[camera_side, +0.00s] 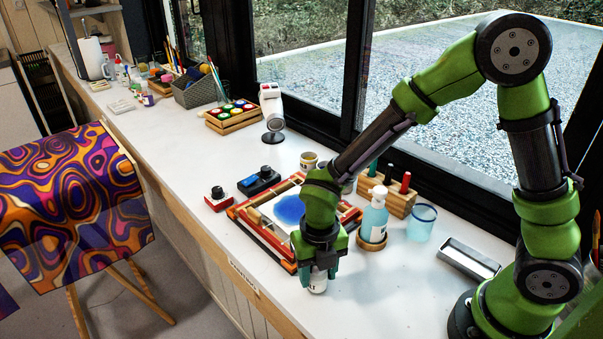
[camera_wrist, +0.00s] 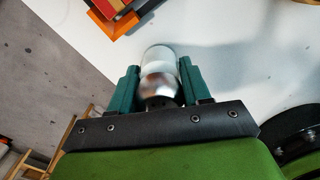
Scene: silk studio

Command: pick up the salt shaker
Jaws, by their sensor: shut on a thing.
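The salt shaker (camera_wrist: 158,82) shows in the wrist view as a small white and clear body with a shiny metal top, between the two teal fingers. My gripper (camera_wrist: 158,85) is shut on it from above. In the side view my gripper (camera_side: 318,272) points down near the front edge of the white counter, and the shaker's white lower part (camera_side: 318,284) shows just below the fingers. I cannot tell whether its base touches the counter.
A red and orange wooden frame (camera_side: 262,238) with a blue-stained cloth (camera_side: 289,209) lies just behind my gripper. A blue bottle (camera_side: 374,217), a blue glass (camera_side: 422,222) and a metal tray (camera_side: 468,259) stand to the right. Counter (camera_side: 400,290) in front of these is clear.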

